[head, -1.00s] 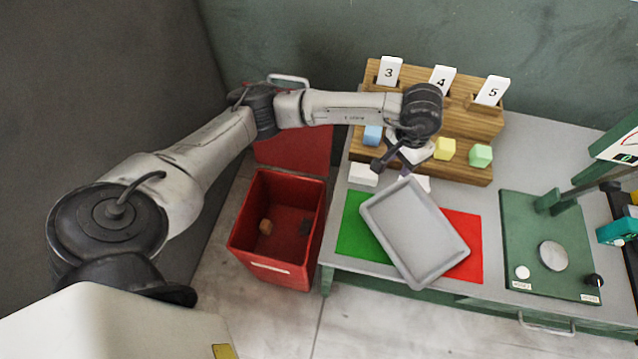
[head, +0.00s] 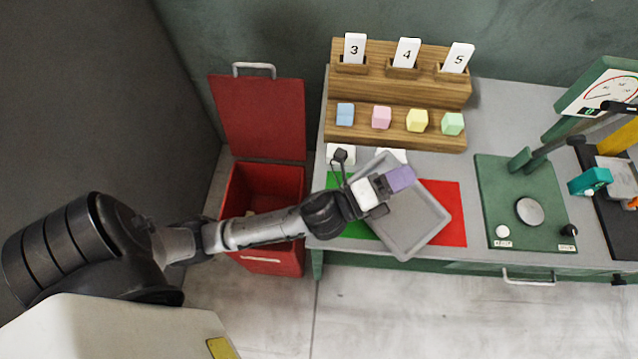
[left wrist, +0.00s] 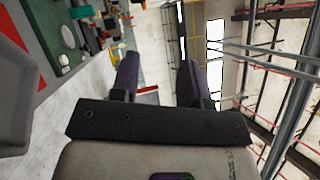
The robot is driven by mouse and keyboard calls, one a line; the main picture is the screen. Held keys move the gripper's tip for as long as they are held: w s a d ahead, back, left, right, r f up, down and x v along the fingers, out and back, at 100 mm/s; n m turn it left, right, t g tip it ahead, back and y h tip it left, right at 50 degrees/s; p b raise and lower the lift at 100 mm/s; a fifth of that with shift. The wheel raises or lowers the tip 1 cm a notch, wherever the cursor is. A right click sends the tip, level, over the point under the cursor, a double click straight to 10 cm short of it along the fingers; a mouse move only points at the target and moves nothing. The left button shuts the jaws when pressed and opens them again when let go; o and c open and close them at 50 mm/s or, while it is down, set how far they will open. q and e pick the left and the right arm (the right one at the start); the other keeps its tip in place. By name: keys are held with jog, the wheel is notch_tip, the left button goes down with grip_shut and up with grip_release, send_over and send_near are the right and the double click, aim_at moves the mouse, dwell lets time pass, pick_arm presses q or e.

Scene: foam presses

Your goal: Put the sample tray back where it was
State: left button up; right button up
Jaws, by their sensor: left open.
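The grey sample tray (head: 424,219) lies at a slant on the bench, across the green mat (head: 352,228) and the red mat (head: 449,197). My left gripper (head: 401,179) is above the tray's upper part in the head view and hides some of it. Its purple fingers point right, not down at the tray. In the left wrist view the two fingers (left wrist: 158,78) stand apart with nothing between them. My right gripper is not in view.
A wooden rack (head: 398,138) with number cards and several coloured blocks stands behind the tray. A green press (head: 529,170) is to the right. An open red bin (head: 262,182) stands left of the bench.

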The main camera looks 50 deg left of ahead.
pick_arm(q)
jog(key=s+a+f+n+g+y, duration=0.2)
jog(key=s+f+n+g, duration=0.2)
jog(key=s+f+n, duration=0.1)
jog(key=s+a+f+n+g+y, duration=0.2)
jog(key=s+a+f+n+g, duration=0.1)
jog(key=f+n, duration=0.4)
jog(key=s+a+f+n+g+y, duration=0.2)
jog(key=s+f+n+g, duration=0.3)
jog(key=s+f+n, duration=0.1)
jog(key=shift+s+a+n+y, duration=0.15)
jog(key=shift+s+n+y, duration=0.15)
jog(key=shift+s, duration=0.6)
jog(key=s+f+n+g+h, duration=0.1)
jog(key=s+f+n+g, duration=0.2)
jog(key=s, duration=0.5)
jog(key=shift+s+d+g, duration=0.2)
jog(key=shift+d+g, duration=0.1)
jog(key=shift+g, duration=0.5)
jog(key=shift+r, duration=0.1)
